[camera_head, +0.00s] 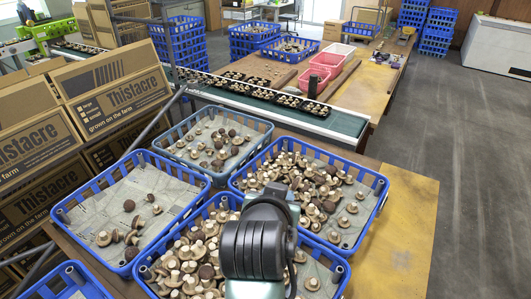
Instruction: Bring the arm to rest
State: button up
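I cannot make out gripper fingers. The end of the arm is hidden behind its own links or out of the picture, so I cannot tell whether it holds anything.
A full blue crate (380,186) stands right, a sparsely filled one (62,214) left, and a grey-blue one (268,127) behind. A conveyor (345,122) with black mushroom trays (262,93) runs beyond. The floor (470,150) at right is clear.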

notch_tip(320, 180, up, 14)
jog(key=a+n+t+b, duration=0.1)
jog(key=t, duration=0.5)
jog(key=s+r+n+t+y+b, duration=0.1)
jog(key=s+r+t, duration=0.4)
jog(key=r, duration=0.6)
jog(key=s+a+r+n+t+y+b, duration=0.1)
jog(key=s+r+t+b, duration=0.1)
jog(key=s+r+t, duration=0.3)
jog(key=s+r, duration=0.4)
jog(key=r, duration=0.3)
jog(key=shift+s+a, duration=0.25)
jog(key=shift+s, duration=0.05)
